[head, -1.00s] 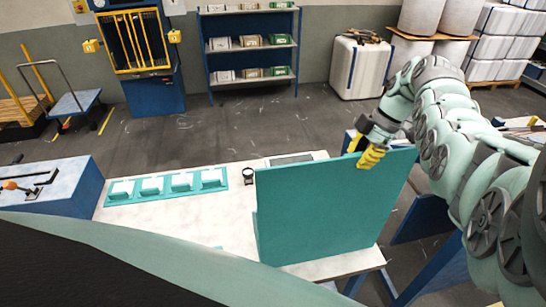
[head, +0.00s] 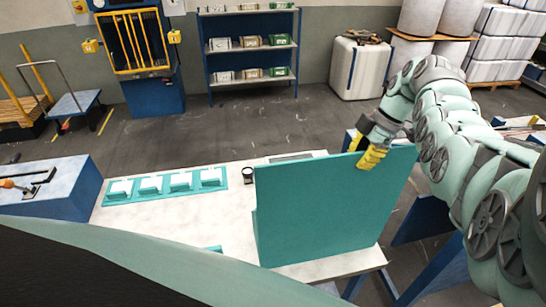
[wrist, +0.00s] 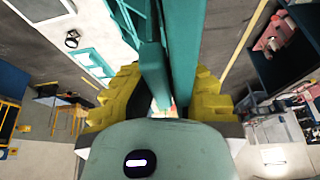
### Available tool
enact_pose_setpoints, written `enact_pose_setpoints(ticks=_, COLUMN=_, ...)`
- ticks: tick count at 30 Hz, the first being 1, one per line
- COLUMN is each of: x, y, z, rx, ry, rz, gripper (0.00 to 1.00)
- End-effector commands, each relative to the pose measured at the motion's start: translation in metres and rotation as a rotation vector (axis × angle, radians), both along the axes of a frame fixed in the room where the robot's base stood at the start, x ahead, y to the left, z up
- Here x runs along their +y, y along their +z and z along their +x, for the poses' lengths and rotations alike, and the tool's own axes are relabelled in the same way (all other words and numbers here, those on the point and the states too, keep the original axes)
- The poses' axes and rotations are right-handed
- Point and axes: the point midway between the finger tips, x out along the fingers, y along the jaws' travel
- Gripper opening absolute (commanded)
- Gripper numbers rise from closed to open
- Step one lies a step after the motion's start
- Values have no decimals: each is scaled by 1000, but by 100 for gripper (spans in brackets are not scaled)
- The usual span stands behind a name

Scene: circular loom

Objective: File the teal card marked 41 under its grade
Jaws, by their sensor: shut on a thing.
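A large flat teal panel, which I take to be the teal card (head: 325,215), stands upright in the head view above the table's right part. No number shows on its visible face. My gripper (head: 371,158), with yellow fingers, is at its top edge near the right corner. In the wrist view my gripper (wrist: 163,100) has its fingers on both sides of teal pieces, and the card (wrist: 187,45) shows as a narrow upright band. The fingers are shut on it; the exact contact is partly hidden. A teal holder (head: 225,183) with several pale-topped sections lies at the table's back left.
The pale table (head: 215,220) has bare room between the holder and the card. A small dark round object (head: 248,175) stands near the card's upper left. A teal piece (head: 212,249) at the front is mostly hidden. A blue bench (head: 70,185) is at left.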

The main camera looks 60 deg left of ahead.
Motion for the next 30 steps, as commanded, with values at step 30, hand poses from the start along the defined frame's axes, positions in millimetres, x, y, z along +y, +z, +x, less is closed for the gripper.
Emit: enact_pose_setpoints(ticks=30, x=0, y=-12, z=0, rx=0, ry=-1, rz=0, gripper=0)
